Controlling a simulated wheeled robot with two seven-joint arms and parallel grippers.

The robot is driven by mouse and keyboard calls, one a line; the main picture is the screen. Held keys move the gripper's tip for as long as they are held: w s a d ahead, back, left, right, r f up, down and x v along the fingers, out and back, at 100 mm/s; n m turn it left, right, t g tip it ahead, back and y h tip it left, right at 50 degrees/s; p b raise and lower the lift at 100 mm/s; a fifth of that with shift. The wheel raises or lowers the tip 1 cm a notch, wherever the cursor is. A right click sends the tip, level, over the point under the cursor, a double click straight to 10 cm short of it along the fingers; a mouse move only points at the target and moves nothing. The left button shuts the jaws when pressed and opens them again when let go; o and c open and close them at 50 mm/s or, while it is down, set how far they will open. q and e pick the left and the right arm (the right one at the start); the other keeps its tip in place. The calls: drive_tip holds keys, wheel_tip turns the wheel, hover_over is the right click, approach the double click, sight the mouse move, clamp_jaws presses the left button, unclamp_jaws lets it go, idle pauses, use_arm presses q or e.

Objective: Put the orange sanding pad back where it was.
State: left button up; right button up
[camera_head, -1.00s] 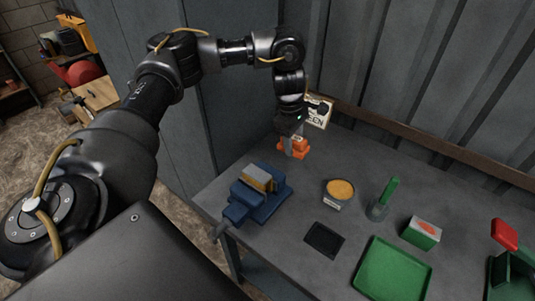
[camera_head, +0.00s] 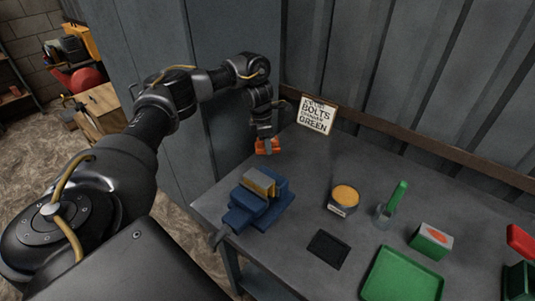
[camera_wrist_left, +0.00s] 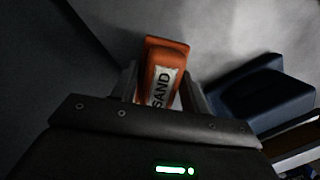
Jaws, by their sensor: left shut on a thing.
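The orange sanding pad (camera_head: 268,146) is between the fingers of my left gripper (camera_head: 264,140), near the back left corner of the bench, behind the blue vise. In the left wrist view the pad (camera_wrist_left: 163,72) shows a pale label reading "SAND", and the fingers (camera_wrist_left: 165,90) are shut on its two sides. I cannot tell whether the pad touches the bench top. My right gripper is not in view.
The blue vise (camera_head: 246,210) stands at the bench's left edge. A sign (camera_head: 315,115) leans at the back. A yellow-topped tin (camera_head: 344,197), a dark flat pad (camera_head: 328,248), a green-handled tool (camera_head: 396,197), a green box (camera_head: 431,240) and a green tray (camera_head: 402,279) stand to the right.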

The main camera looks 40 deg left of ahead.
sight(267, 159)
use_arm(q)
drive_tip(key=shift+d+f, duration=0.1)
drive_tip(key=shift+f, duration=0.15)
drive_tip(key=shift+f+b, duration=0.4)
drive_tip(key=shift+f, duration=1.45)
drive_tip(key=shift+s, duration=0.1)
drive_tip(key=shift+f, duration=0.1)
drive_tip(key=o, duration=1)
drive_tip(key=shift+o, duration=0.2)
